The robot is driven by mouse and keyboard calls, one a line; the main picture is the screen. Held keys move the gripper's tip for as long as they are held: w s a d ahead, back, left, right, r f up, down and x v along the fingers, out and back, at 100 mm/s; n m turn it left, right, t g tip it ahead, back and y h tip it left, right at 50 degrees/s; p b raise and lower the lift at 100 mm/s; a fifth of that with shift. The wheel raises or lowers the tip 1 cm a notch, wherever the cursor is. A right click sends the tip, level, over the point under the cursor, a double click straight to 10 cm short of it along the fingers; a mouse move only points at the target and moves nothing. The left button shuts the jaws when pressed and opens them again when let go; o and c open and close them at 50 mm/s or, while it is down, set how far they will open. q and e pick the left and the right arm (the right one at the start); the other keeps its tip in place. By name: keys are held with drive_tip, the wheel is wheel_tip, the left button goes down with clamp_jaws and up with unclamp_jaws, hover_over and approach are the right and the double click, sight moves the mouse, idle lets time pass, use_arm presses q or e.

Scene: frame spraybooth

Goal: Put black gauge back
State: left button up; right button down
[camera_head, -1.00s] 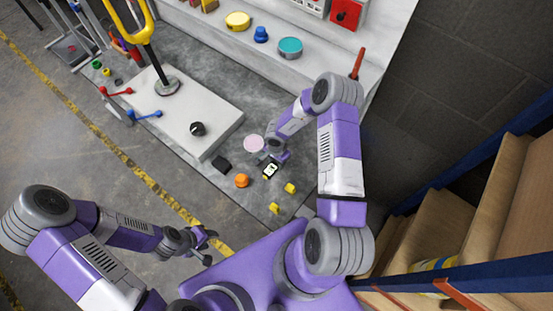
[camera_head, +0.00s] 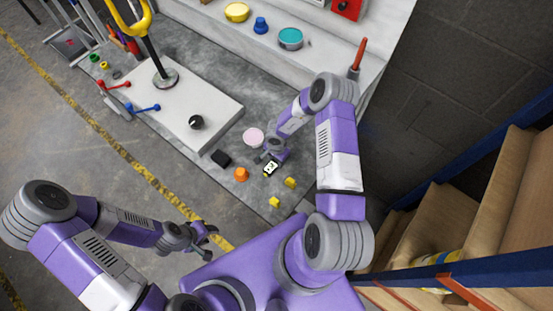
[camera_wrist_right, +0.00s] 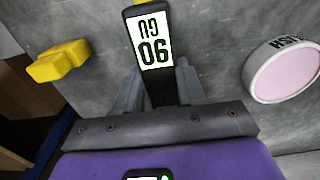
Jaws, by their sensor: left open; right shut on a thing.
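The black gauge (camera_head: 270,168), with a white face and dark characters, is in my right gripper (camera_head: 268,159). In the right wrist view the gauge (camera_wrist_right: 152,50) stands out from between the two fingers (camera_wrist_right: 160,90), its display facing the camera. Its lower part is hidden between the fingers. I cannot tell whether it touches the grey surface below. My left gripper (camera_head: 207,237) is open and empty, far from the gauge, over the floor near the yellow line.
A pink-topped disc (camera_head: 253,138), a black block (camera_head: 221,158), an orange piece (camera_head: 241,174) and yellow pieces (camera_head: 290,183) lie around the right gripper. A white slab (camera_head: 190,105) with a black knob (camera_head: 196,122) is to the left. A shelving unit (camera_head: 480,215) stands right.

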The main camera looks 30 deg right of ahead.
drive_tip(key=shift+f, duration=0.6)
drive_tip(key=c, duration=0.6)
unclamp_jaws()
drive_tip(key=shift+o, duration=0.2)
wheel_tip(320, 180, up, 8)
drive_tip(key=shift+f+p, duration=0.2)
drive_tip(key=shift+p, duration=1)
